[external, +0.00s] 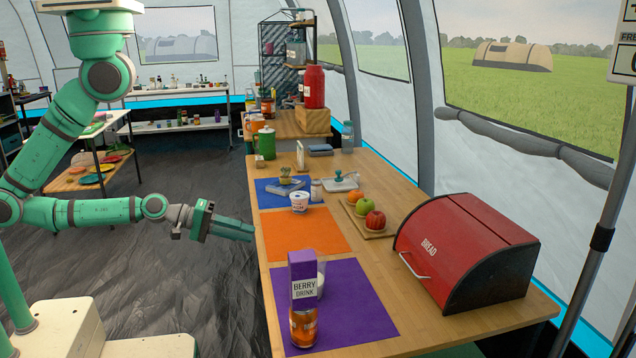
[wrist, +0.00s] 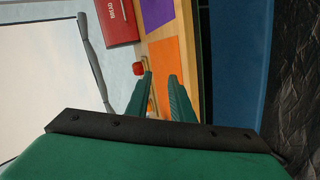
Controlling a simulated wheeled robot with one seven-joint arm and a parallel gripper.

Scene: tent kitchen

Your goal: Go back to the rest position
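My gripper (external: 250,231) is stretched out level at the left edge of the long wooden table (external: 420,322), a little above the table height and beside the orange mat (external: 325,243). In the wrist view my gripper's two green fingers (wrist: 160,78) stand apart with a clear gap and nothing between them. The orange mat (wrist: 159,58) shows beyond the fingertips. My gripper holds nothing and touches nothing that I can see.
A white cup (external: 299,202), fruit on a board (external: 379,234) and a red bread box (external: 465,250) stand on the table. The floor left of the table is clear.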

